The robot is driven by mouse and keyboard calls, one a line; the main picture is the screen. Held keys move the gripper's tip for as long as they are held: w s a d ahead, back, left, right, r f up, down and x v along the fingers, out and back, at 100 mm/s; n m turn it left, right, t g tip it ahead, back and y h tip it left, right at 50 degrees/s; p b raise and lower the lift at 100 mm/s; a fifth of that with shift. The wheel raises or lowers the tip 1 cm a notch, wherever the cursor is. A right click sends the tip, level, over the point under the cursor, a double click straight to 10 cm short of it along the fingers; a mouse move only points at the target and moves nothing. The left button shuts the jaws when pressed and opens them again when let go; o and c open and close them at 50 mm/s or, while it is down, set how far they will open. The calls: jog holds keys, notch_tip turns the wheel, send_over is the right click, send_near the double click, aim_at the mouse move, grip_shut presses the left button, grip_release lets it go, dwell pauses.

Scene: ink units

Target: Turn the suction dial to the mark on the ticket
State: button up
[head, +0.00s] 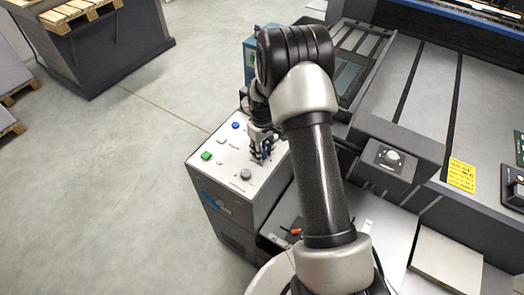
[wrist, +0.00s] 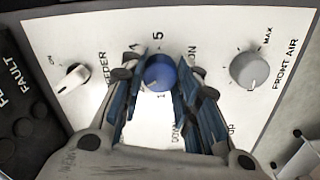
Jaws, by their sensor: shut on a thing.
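The suction dial is a round blue knob (wrist: 160,74) on a white panel, with small numbers around it. A 5 is readable above it in the wrist view; other marks are partly covered by my fingers. Its label is mostly hidden, with only "ION" showing. My gripper (wrist: 157,80) has its blue-padded fingers closed on both sides of the knob. In the head view my gripper (head: 262,153) reaches down onto the top of the control box, hiding the knob. A yellow ticket (head: 462,175) lies on the press at the right; its writing is too small to read.
A white feeder switch (wrist: 75,83) sits left of the dial and a grey front air knob (wrist: 249,69) right of it. The control box (head: 230,185) also carries a green button (head: 206,156) and a blue button (head: 236,125). Open floor lies to the left.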

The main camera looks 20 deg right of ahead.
jog(key=m, duration=1.1)
jog(key=shift+b, duration=0.3)
jog(key=shift+m, duration=1.8)
jog(key=o, duration=1.1)
notch_tip(320, 180, up, 12)
